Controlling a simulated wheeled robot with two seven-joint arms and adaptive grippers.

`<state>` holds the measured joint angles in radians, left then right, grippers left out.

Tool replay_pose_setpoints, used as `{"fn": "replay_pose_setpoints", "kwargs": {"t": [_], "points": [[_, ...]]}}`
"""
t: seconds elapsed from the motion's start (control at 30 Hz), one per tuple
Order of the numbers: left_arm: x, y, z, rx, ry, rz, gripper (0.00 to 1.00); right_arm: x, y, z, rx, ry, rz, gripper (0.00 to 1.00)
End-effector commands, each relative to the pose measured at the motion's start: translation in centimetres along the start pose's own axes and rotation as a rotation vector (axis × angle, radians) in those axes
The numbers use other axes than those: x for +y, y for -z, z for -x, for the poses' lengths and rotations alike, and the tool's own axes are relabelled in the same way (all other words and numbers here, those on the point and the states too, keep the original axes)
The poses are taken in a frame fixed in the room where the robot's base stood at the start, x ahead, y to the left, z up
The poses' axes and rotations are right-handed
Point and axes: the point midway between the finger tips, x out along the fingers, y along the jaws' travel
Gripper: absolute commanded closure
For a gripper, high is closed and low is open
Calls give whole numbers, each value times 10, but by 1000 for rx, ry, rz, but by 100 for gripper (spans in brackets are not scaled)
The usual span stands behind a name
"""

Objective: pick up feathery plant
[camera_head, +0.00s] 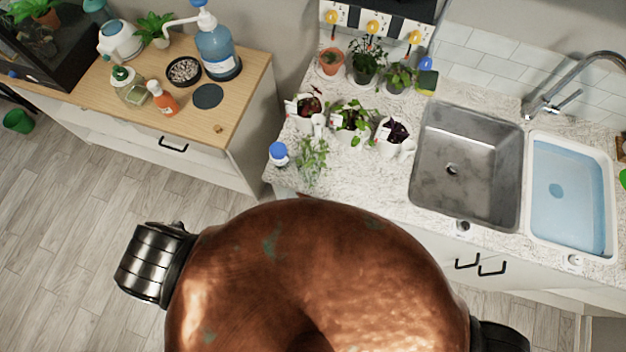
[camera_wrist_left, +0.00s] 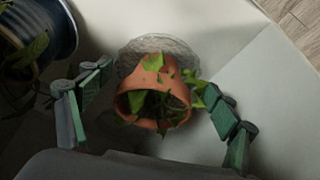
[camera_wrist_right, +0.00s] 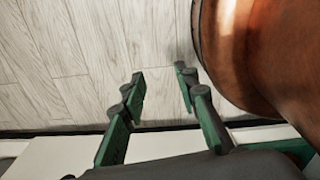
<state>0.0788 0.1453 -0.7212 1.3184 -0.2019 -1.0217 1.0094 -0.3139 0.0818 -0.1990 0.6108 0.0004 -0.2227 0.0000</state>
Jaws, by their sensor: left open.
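In the left wrist view a small terracotta pot (camera_wrist_left: 130,88) with broken-looking green leaves and dark contents sits between the fingers of my left gripper (camera_wrist_left: 160,82). The fingers are spread on both sides of it, with gaps. Its mouth faces the camera, and a clear glass dish (camera_wrist_left: 150,44) shows behind it. In the head view a plant with fine light-green foliage (camera_head: 312,156) stands at the counter's front left corner. I cannot tell for certain which plant is the feathery one. My right gripper (camera_wrist_right: 160,76) has its fingers apart, with nothing between them. Neither gripper shows in the head view.
Several potted plants crowd the left of the speckled counter (camera_head: 385,185), beside a steel sink (camera_head: 462,150) and blue basin (camera_head: 560,188). A wooden cabinet top (camera_head: 225,105) holds bottles. A dark blue pot (camera_wrist_left: 60,40) stands left of the terracotta pot.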

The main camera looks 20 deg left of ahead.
Motion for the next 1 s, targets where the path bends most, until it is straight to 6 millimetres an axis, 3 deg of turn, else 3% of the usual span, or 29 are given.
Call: {"fn": "replay_pose_setpoints", "kwargs": {"t": [0.13,0.27,0.43,0.67,1.0], "points": [[-2,20,-8,3,3,0,9,0,22,-3,29,0,4,72],[-2,39,-16,3,3,-1,9,-2,32,-5,42,2,5,72],[-2,42,-29,-1,2,-1,9,-3,29,-10,38,4,5,72],[-1,42,-29,0,1,1,9,-4,15,-9,19,5,2,72],[-1,42,-29,0,1,1,31,0,14,-8,17,1,4,72]]}}
